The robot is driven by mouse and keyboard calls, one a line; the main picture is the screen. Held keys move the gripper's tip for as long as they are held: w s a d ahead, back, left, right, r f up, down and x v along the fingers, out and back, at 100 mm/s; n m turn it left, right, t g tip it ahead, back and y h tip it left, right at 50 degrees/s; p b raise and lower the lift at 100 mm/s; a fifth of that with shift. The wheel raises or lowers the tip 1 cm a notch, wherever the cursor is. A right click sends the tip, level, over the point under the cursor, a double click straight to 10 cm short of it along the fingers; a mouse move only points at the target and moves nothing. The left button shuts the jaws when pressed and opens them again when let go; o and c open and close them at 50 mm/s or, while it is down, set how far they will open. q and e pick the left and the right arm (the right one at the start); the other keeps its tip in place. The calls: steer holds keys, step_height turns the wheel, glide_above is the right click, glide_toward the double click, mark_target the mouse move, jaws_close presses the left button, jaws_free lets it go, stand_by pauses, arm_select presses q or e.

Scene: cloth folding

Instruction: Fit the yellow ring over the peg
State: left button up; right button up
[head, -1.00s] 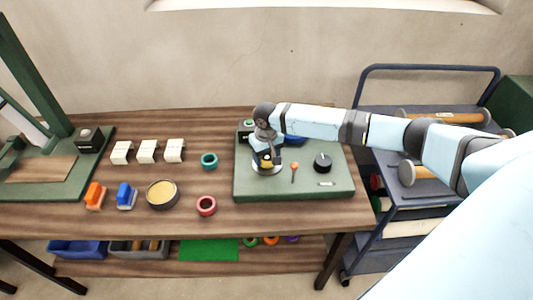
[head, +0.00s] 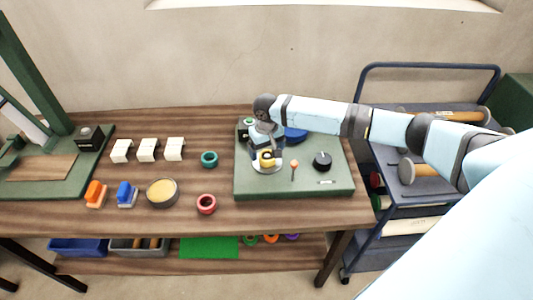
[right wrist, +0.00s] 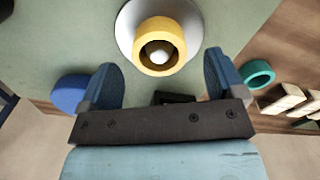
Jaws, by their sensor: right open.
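The yellow ring (head: 267,159) sits around the peg on a pale round base (head: 268,169) on the green board. In the right wrist view the ring (right wrist: 163,34) encircles the peg, whose pale rounded top (right wrist: 160,56) shows inside the hole. The ring looks roughly level; its underside is not clear. My right gripper (head: 267,148) is just above and behind the ring. In the right wrist view its two blue fingers (right wrist: 160,70) are spread wide, with nothing between them gripped. My left gripper is out of view.
The green board (head: 325,205) also holds a black knob (head: 322,160), an orange-tipped pin (head: 294,166) and a blue object (head: 295,134) partly behind my arm. Left of it lie a teal ring (head: 209,159) and a red ring (head: 206,204). A cart (head: 400,190) stands at the right.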

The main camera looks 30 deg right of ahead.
step_height(320, 180, up, 11)
steer(key=shift+r, duration=0.2)
stand_by(0.6)
